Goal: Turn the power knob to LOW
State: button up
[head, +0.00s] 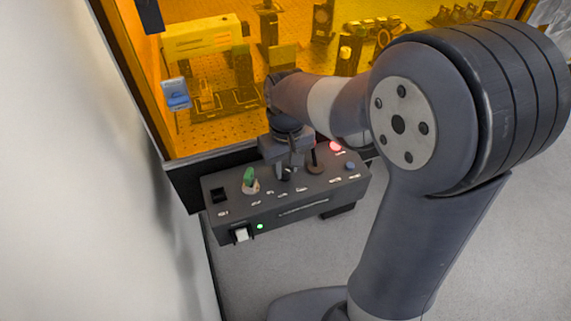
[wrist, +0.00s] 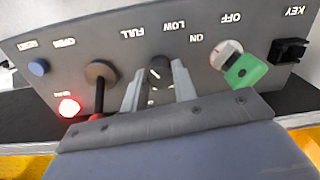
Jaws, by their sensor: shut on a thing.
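The power knob (wrist: 160,70) is a small dark round knob in the middle of the control panel in the wrist view. The labels FULL and LOW appear upside down beside it. My gripper (wrist: 158,88) has one finger on each side of the knob and is shut on it. A short pale mark shows near the knob's lower side; where it points is hard to tell. In the head view my gripper (head: 285,172) reaches down onto the grey control box (head: 300,207) and largely hides the knob.
Left of the knob in the wrist view are a red-tipped lever (wrist: 99,88), a lit red lamp (wrist: 69,107) and a blue button (wrist: 38,67). An amber enclosure (head: 205,135) stands behind.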

aim_at(285, 170)
jog(key=shift+m, duration=0.4)
jog(key=shift+c, duration=0.3)
jog(key=m+p, duration=0.1)
jog(key=m, duration=0.2)
jog(key=shift+r, duration=0.1)
jog(key=m, duration=0.3)
jog(key=shift+a+m+p, duration=0.1)
jog(key=shift+m+p, duration=0.2)
jog(key=m, duration=0.6)
jog(key=shift+p, duration=0.4)
jog(key=shift+m, duration=0.4)
jog(key=o, duration=1)
notch_tip(285, 170, up, 11)
